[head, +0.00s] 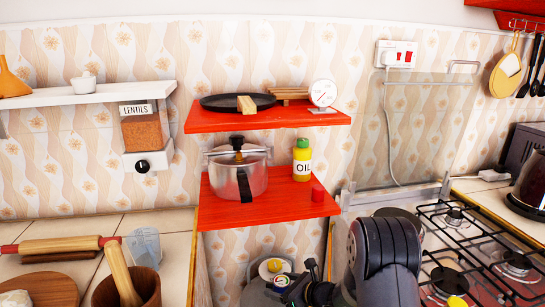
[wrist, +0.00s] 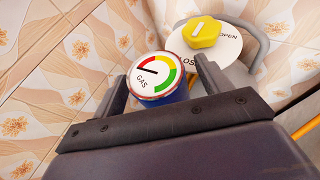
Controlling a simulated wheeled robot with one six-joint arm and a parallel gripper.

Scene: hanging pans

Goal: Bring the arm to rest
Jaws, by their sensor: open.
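My gripper (wrist: 163,86) is open in the wrist view, with its two dark fingers apart. A round gas gauge (wrist: 152,74) with a green, yellow and red dial shows in the gap between the fingers. I cannot tell how far beyond the fingertips it is. A yellow knob (wrist: 202,32) on a white disc marked OPEN is behind the right finger. In the head view my dark arm (head: 385,258) rises at the bottom right of centre. The gauge (head: 281,281) and the yellow knob (head: 274,265) sit on a grey gas cylinder (head: 255,295) below the shelves.
A red lower shelf (head: 240,215) above the cylinder bears a pressure cooker (head: 238,175) and an oil bottle (head: 302,160). The red upper shelf (head: 220,122) holds a black pan (head: 225,102). A gas stove (head: 470,250) is right of my arm. A rolling pin (head: 55,245) lies on the left counter.

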